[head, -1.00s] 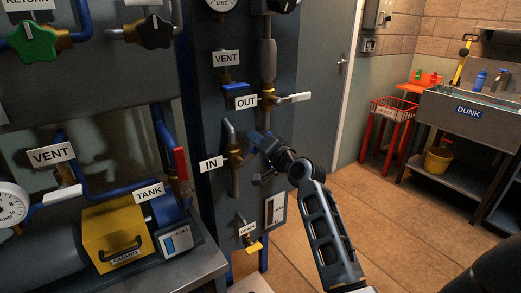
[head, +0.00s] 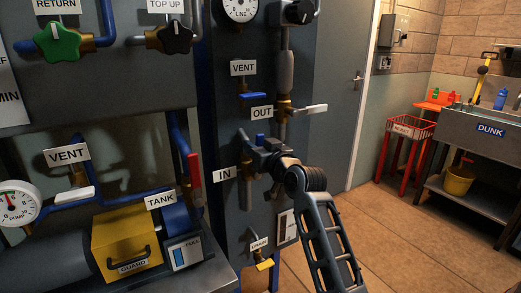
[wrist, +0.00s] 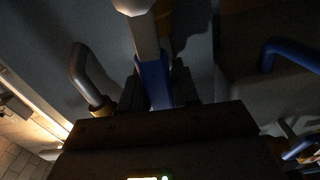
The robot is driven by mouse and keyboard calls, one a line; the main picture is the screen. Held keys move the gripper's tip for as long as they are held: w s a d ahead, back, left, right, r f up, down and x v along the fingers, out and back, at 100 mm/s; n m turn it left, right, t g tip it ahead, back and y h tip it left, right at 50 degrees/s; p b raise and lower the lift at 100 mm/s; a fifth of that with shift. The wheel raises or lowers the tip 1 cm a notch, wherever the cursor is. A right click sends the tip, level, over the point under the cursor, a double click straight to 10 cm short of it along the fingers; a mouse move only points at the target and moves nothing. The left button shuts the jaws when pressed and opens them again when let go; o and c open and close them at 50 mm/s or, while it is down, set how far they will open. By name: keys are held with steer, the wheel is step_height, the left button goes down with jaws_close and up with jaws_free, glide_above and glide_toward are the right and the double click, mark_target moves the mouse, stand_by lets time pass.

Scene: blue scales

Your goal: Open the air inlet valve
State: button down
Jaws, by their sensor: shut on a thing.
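The air inlet valve stands beside the white "IN" label (head: 224,173) on the dark panel in the head view. Its pipe and brass body are largely hidden behind my gripper (head: 258,147). In the wrist view, a lever (wrist: 154,82) with a blue sleeve and a pale metal part (wrist: 145,38) runs between the fingers of my gripper (wrist: 153,97). The jaws are shut on this blue sleeve. Brass shows beyond the lever. The lever's exact angle to the pipe cannot be told.
The "OUT" valve's pale lever (head: 310,110) is just above my gripper, and a blue "VENT" lever (head: 253,96) is higher up. A yellow "DRAIN" lever (head: 265,265) is below. A yellow guard box (head: 125,240) stands at lower left. Open floor (head: 385,220) lies right.

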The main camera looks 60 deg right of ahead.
steer(key=shift+w+a+f+n, duration=0.1)
steer(key=shift+w+a+n, duration=0.15)
steer(key=shift+n, duration=0.25)
steer(key=shift+a, duration=0.15)
steer(key=c, duration=0.9)
jaws_free()
steer(key=shift+s, duration=0.1)
steer(key=v, duration=0.7)
steer(key=shift+s+a+b, duration=0.15)
steer(key=shift+s+b, duration=0.15)
steer(key=shift+b, duration=0.1)
